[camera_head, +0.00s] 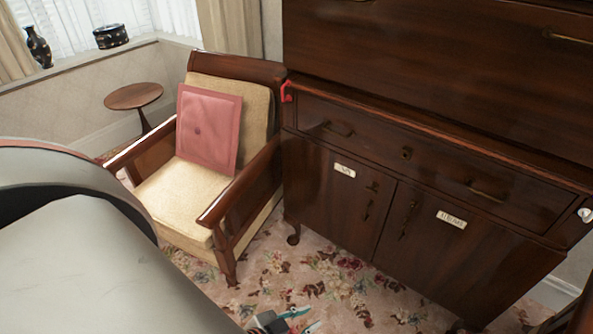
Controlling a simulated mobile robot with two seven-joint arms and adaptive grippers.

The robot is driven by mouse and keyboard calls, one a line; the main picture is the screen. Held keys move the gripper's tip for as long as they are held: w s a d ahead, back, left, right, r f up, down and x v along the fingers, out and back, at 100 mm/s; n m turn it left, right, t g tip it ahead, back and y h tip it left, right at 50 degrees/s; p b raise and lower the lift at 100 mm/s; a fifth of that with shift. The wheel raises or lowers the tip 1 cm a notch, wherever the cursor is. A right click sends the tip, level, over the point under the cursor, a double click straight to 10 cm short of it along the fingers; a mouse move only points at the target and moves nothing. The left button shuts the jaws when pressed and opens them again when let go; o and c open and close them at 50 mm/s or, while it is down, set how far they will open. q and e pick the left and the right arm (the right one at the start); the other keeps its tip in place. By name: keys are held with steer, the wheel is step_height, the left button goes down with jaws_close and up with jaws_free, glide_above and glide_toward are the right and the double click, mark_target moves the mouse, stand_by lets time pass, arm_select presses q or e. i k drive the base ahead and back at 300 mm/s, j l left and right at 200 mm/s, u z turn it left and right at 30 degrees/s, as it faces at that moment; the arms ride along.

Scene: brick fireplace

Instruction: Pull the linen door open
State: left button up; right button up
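A dark wooden cabinet stands at the right, with two closed lower doors, a left door (325,205) and a right door (430,255). Each carries a small white label, the left label (344,170) and the right label (451,219). The lettering is too small to read surely, so I cannot tell which is the linen door. Dark handles (368,205) show near the middle seam. My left gripper (304,319) is at the bottom edge, low in front of the cabinet. Its fingertips are apart and nothing shows between them. My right gripper is not in view.
A wooden armchair (165,205) with a pink cushion (208,130) stands close to the cabinet's left side. A small round table (134,96) is behind it. A red item (287,92) is at the cabinet's upper left corner. Flowered carpet (335,285) lies clear before the doors.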

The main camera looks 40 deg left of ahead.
mark_target(324, 187)
steer(key=u, duration=1)
steer(key=i+z, duration=0.4)
